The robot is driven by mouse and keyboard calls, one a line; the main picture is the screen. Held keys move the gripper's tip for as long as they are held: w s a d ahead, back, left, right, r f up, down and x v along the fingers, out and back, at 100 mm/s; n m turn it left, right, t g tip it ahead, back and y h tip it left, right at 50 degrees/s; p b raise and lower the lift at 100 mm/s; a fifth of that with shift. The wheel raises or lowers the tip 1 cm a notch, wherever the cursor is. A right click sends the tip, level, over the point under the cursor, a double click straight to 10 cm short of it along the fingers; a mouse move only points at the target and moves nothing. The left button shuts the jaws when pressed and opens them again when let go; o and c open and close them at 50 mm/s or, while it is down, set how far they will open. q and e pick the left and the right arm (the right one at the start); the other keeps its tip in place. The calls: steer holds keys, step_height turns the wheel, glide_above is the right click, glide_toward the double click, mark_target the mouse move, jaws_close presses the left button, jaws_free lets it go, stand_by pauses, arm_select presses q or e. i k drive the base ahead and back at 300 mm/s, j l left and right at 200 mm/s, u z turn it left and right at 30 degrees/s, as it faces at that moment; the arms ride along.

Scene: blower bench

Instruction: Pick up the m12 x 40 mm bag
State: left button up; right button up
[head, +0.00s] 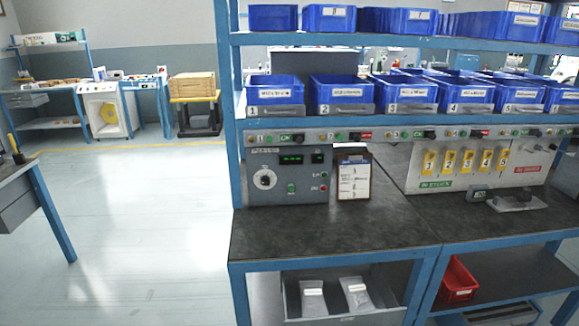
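Two pale bags with white tops lie in an open grey tray under the bench. The left bag (313,298) and the right bag (356,295) lie side by side, a little apart. Their print is too small to read, so I cannot tell which is the m12 x 40 mm bag. Blue bins with white labels stand in a row on the shelf above, among them bin 1 (275,89) and bin 2 (341,90). Their labels are too blurred to read surely, and their insides are mostly hidden. Neither of my grippers is in view.
The dark bench top (300,232) is clear at the front. A grey control box (290,187) and a clipboard (354,178) stand at its back. A red bin (457,282) sits on the lower right shelf. The floor (140,220) to the left is open.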

mark_target(312, 298)
steer(key=i+l, duration=1.1)
steer(key=i, duration=0.15)
steer(key=k+j, duration=0.35)
steer(key=k+l+u, duration=0.1)
steer(key=l+u, duration=0.3)
steer(key=k+l+u, duration=0.15)
steer(key=l+u, duration=0.25)
steer(key=k+l+u, duration=0.15)
steer(key=u, duration=0.25)
steer(key=k, duration=0.05)
